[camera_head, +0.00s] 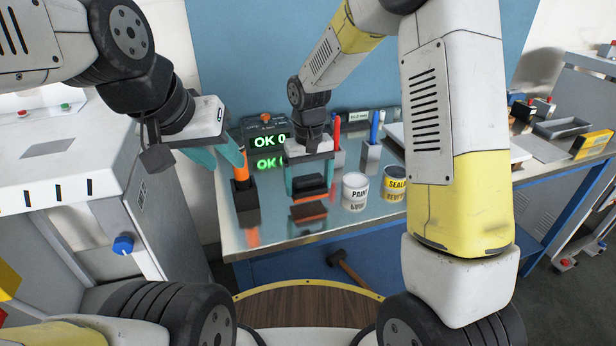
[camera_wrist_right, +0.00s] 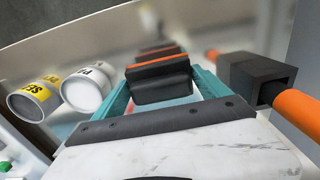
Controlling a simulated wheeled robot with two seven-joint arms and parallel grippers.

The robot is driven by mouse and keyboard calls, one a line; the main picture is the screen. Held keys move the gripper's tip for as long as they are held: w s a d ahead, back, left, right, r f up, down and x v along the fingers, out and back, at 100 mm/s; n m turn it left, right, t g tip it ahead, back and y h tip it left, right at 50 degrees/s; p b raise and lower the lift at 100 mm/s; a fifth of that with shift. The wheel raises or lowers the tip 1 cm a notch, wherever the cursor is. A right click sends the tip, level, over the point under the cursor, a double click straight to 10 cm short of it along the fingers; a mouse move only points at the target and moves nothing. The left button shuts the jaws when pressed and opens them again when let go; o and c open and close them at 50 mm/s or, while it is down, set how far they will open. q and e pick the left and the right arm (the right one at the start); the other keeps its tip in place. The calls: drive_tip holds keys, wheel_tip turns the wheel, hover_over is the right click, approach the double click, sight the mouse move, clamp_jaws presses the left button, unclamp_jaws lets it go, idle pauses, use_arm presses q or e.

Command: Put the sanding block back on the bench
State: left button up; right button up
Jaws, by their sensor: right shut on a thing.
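The sanding block (camera_head: 309,184) is black with an orange stripe. My right gripper (camera_head: 309,190) is shut on it, with a teal finger at each end. The block is low over the shiny bench (camera_head: 285,232), and its reflection shows just below; I cannot tell whether it touches the surface. In the right wrist view the block (camera_wrist_right: 160,82) sits level between the fingers of my right gripper (camera_wrist_right: 161,85). My left gripper (camera_head: 222,160) is empty, its teal fingers apart, at the bench's left end.
An orange-handled tool (camera_head: 240,165) stands in a black holder beside my left gripper. A paint can (camera_head: 355,193) and a sealer can (camera_head: 395,184) stand right of the block. A green display (camera_head: 268,142) and pen holders are behind. The bench front is clear.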

sight(308, 192)
drive_tip(key=shift+s+f, duration=0.1)
drive_tip(key=shift+f, duration=1.25)
drive_tip(key=shift+f, duration=0.15)
drive_tip(key=o, duration=1.3)
drive_tip(key=shift+a, duration=0.1)
